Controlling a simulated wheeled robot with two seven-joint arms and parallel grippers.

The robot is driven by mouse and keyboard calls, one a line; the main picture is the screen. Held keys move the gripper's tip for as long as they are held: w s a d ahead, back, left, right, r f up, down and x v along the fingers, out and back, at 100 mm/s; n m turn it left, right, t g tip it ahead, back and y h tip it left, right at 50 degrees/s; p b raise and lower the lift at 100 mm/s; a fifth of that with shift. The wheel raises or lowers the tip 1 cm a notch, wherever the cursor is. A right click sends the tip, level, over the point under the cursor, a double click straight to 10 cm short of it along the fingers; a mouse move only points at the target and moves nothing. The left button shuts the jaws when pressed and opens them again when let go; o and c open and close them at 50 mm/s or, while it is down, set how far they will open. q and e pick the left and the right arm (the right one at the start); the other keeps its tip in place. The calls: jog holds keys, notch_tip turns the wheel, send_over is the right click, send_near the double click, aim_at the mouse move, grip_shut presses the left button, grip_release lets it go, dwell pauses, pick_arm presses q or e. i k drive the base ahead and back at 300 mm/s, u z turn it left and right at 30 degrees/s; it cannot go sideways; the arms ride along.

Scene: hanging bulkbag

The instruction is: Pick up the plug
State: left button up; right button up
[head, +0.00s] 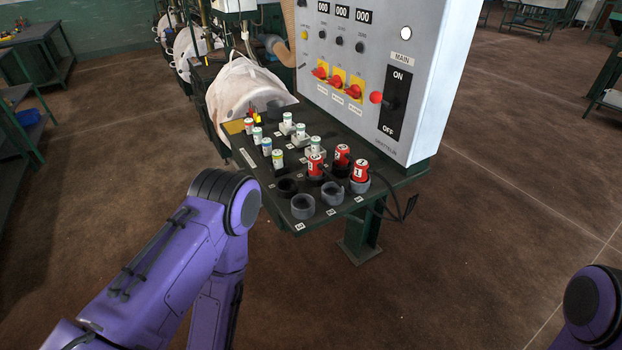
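Three red plugs with white labels stand at the right part of a dark green table. One red plug (315,166) is on the left, one (342,155) at the back, and one (361,171) at the front right.
Several small white cylinders with coloured bands (277,158) stand left of the plugs. A grey control cabinet (400,50) with red knobs and an ON/OFF switch rises behind. A white bulk bag (235,95) hangs at the left. A cable (400,212) hangs off the table's right end. Front floor is open.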

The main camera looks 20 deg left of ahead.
aim_at(316, 165)
jog(key=k, duration=1)
jog(key=u, duration=0.7)
jog(key=i, duration=1.35)
jog(key=z, duration=0.6)
